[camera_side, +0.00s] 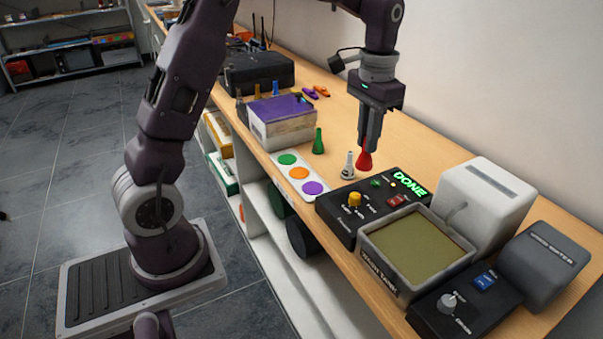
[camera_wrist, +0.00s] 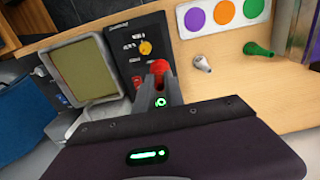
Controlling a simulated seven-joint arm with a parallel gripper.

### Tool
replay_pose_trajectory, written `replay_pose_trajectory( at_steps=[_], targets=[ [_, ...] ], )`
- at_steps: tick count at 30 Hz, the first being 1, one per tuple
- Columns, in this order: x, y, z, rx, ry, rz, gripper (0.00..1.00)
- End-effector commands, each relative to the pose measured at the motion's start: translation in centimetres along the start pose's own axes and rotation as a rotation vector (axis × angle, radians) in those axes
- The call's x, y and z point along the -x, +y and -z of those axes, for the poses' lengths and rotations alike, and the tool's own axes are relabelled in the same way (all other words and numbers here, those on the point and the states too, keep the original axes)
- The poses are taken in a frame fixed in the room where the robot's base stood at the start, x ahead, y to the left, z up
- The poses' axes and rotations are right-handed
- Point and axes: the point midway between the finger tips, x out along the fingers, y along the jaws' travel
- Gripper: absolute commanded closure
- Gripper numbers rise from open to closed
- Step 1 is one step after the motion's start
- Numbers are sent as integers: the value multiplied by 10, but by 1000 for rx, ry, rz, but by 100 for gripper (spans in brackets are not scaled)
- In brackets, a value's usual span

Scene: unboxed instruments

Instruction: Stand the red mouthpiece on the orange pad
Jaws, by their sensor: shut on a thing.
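My gripper (camera_side: 368,146) is shut on the red mouthpiece (camera_side: 364,160), which points down from the fingers in the side view. The mouthpiece also shows in the wrist view (camera_wrist: 160,66) between the fingertips. It is near the silver mouthpiece and the black box; I cannot tell whether it touches the table. The orange pad (camera_side: 299,173) is the middle circle on a white card, between a green and a purple circle. It is bare, to the left of my gripper in the side view. It also shows in the wrist view (camera_wrist: 224,11).
A silver mouthpiece (camera_side: 348,166) stands between the gripper and the card. A green mouthpiece (camera_side: 318,141) stands behind it. A black box (camera_side: 372,205) with a lit "DONE" display and a grey tank (camera_side: 416,250) are to the right. A purple-topped box (camera_side: 281,121) is behind the card.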

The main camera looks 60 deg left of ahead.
Motion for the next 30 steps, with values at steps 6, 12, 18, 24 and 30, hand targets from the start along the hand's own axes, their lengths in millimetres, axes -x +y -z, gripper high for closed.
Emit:
replay_pose_trajectory(
  at_steps=[6,12,18,24,30],
  targets=[
    [-2,-120,-36,522,-1,0,100],
    [-3,-169,-63,766,0,0,100],
    [-43,-174,-68,801,-6,-2,100],
    [-79,-174,-68,799,-5,-2,100],
    [-104,-174,-67,797,-1,0,100]
  ],
)
